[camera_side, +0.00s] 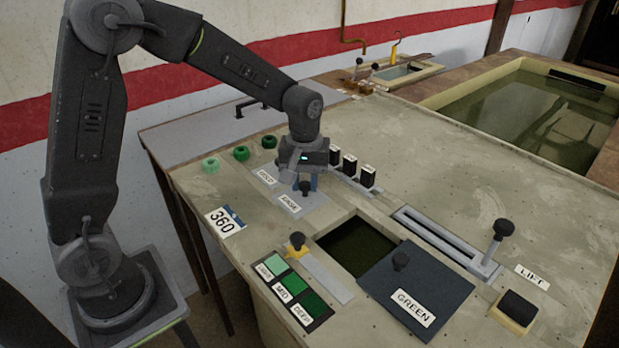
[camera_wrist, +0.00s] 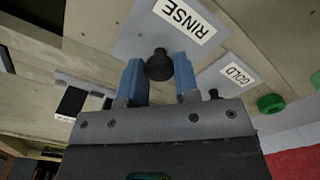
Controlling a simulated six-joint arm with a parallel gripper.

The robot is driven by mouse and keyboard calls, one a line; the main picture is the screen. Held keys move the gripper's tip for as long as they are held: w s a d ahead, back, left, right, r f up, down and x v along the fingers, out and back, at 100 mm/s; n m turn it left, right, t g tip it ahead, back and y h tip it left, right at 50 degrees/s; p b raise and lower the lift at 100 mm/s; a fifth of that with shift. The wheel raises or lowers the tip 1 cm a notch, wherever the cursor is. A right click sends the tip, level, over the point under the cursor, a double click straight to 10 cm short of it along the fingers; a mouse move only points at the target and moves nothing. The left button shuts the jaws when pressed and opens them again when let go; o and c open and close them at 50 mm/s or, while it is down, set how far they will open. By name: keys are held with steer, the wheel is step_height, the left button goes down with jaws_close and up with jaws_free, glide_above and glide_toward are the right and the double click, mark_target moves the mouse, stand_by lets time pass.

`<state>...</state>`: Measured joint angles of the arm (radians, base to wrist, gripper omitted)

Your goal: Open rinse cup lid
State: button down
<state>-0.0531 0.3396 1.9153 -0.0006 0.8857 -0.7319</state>
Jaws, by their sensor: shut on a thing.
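The rinse cup lid (camera_side: 296,203) is a grey plate labelled RINSE with a black knob, left of centre in the side view. In the wrist view the lid (camera_wrist: 148,40) is at the top, with its black knob (camera_wrist: 159,66) between the blue fingers. My gripper (camera_wrist: 159,72) is shut on the knob. In the side view my gripper (camera_side: 306,184) is low over the lid, its fingers partly hidden by the wrist. The lid looks flat on the panel. The cup beneath it is not visible.
The GOLD lid (camera_side: 264,178) lies right beside the RINSE lid. Black blocks on a rail (camera_side: 350,164) stand to the right, and green rings (camera_side: 241,153) to the left. The dark GREEN lid (camera_side: 416,290) lies beside an open tank (camera_side: 358,246). A LIFT lever (camera_side: 503,229) stands further right.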

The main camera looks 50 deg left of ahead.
mark_target(283, 207)
steer(key=s, duration=0.5)
steer(key=shift+s, duration=0.4)
steer(key=c, duration=0.8)
jaws_free()
steer(key=shift+c, duration=0.2)
step_height(283, 207, up, 14)
steer(key=shift+f, duration=0.1)
steer(key=s+d+m+t, duration=0.2)
steer(key=s+m+t, duration=0.3)
steer(key=s+m, duration=0.4)
steer(key=s, duration=0.5)
steer(key=shift+f+t, duration=0.3)
